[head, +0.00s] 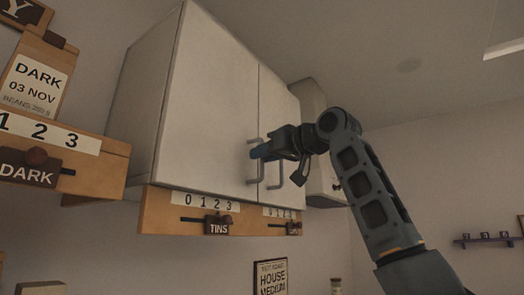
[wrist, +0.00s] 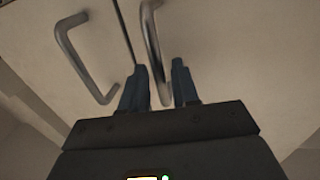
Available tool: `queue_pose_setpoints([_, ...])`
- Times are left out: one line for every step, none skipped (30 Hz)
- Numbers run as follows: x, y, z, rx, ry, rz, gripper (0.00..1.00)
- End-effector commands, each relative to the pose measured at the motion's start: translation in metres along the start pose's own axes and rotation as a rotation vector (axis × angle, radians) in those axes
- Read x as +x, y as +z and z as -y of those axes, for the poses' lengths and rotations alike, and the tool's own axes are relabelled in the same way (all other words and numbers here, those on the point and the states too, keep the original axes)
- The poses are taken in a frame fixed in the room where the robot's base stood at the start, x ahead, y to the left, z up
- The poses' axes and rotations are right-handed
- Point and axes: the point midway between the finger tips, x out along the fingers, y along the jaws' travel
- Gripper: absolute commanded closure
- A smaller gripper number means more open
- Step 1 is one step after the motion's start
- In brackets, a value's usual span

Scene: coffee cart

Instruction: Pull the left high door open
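The left high door (head: 208,95) is a wide pale panel of a wall cabinet and looks shut. Its grey bar handle (head: 256,172) is near its lower right corner. My gripper (head: 261,152) is at this handle in the head view and covers its upper part. In the wrist view, the handle (wrist: 153,40) runs down between my two blue-grey fingers (wrist: 160,88). The fingers are apart, with a small gap seen on each side of the bar.
The narrower right door (head: 280,120) has its own handle (head: 276,180), also in the wrist view (wrist: 82,58), close beside my fingers. A wooden rail (head: 160,212) with sliders runs beneath the cabinet. A wooden DARK sign unit (head: 110,165) stands out on the left.

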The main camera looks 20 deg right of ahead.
Motion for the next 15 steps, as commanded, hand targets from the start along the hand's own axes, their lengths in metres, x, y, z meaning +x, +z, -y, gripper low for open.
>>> queue_pose_setpoints([0.0042,-0.001,-0.0002,0.001,0.0,0.001,0.7])
queue_pose_setpoints([0.0059,-0.0009,-0.0002,0.001,0.001,0.001,0.7])
queue_pose_setpoints([0.0078,-0.0006,-0.0002,0.0,0.001,0.0,0.7])
queue_pose_setpoints([0.0088,-0.0003,-0.0003,0.0,0.001,0.0,0.7])
queue_pose_setpoints([0.0095,0.0,-0.0003,0.0,0.001,0.0,0.7])
queue_pose_setpoints([0.0101,0.0004,-0.0004,0.0,0.001,0.0,0.7])
queue_pose_setpoints([0.0103,0.0006,-0.0004,0.0,0.001,0.0,0.7])
queue_pose_setpoints([0.0103,0.0007,-0.0004,0.0,0.001,0.0,0.7])
queue_pose_setpoints([0.0102,0.0008,-0.0004,0.0,0.001,0.0,0.7])
queue_pose_setpoints([0.0102,0.0008,-0.0004,0.0,0.001,0.0,0.7])
queue_pose_setpoints([0.0102,0.0008,-0.0003,0.0,0.001,0.0,0.7])
queue_pose_setpoints([0.0101,0.0007,-0.0003,0.0,0.001,0.0,0.7])
queue_pose_setpoints([0.0101,0.0007,-0.0003,0.0,0.001,0.0,0.73])
queue_pose_setpoints([0.0101,0.0007,-0.0003,0.0,0.001,0.0,0.76])
queue_pose_setpoints([0.01,0.0007,-0.0003,0.0,0.001,0.0,0.8])
